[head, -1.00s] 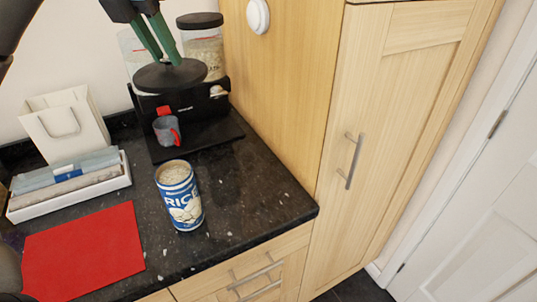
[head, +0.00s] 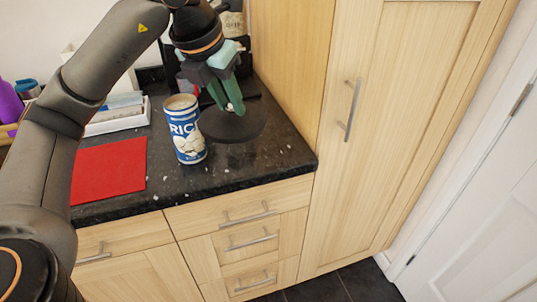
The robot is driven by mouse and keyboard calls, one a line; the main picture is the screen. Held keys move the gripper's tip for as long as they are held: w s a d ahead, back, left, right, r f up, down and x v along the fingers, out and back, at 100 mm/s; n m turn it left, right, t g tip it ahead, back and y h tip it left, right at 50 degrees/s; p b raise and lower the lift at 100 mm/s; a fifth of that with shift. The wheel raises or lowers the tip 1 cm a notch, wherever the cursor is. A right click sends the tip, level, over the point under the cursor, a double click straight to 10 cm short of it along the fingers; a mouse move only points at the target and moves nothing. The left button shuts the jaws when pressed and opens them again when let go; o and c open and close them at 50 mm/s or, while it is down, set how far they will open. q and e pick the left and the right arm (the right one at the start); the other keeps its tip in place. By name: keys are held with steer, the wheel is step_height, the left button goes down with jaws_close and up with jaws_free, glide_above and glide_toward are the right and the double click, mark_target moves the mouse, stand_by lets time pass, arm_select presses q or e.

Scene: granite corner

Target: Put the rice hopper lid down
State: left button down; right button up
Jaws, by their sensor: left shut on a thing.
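The rice hopper lid (head: 236,128) is a round dark disc, held by my left gripper (head: 232,108), whose green fingers are shut on it. The lid is low over the black countertop, just right of the rice can; I cannot tell whether it touches the counter. The blue and white rice can (head: 186,135) stands upright and open on the counter, with rice showing at its top. The rice hopper at the back is mostly hidden behind my left arm and gripper. My right gripper is not in view.
A red mat (head: 108,168) lies left of the can. A white tray (head: 118,122) with folded cloths stands behind it. A tall wooden cabinet (head: 345,120) borders the counter on the right. Bare countertop (head: 268,160) shows in front of the lid.

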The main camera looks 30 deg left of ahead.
arm_select(q)
steer(key=shift+s+d+f, duration=0.35)
steer(key=shift+d+f, duration=0.1)
steer(key=shift+f, duration=0.15)
steer(key=shift+w+f, duration=0.2)
steer(key=w+a+f, duration=0.1)
steer(key=w+f, duration=0.1)
steer(key=w, duration=0.2)
steer(key=w+a+f, duration=0.1)
steer(key=w+f, duration=0.2)
steer(key=w, duration=0.1)
steer(key=w+a+f, duration=0.1)
steer(key=w+f, duration=0.2)
steer(key=w, duration=0.1)
steer(key=shift+f, duration=0.1)
steer(key=shift+x, duration=0.8)
steer(key=f, duration=0.3)
steer(key=shift+w, duration=0.25)
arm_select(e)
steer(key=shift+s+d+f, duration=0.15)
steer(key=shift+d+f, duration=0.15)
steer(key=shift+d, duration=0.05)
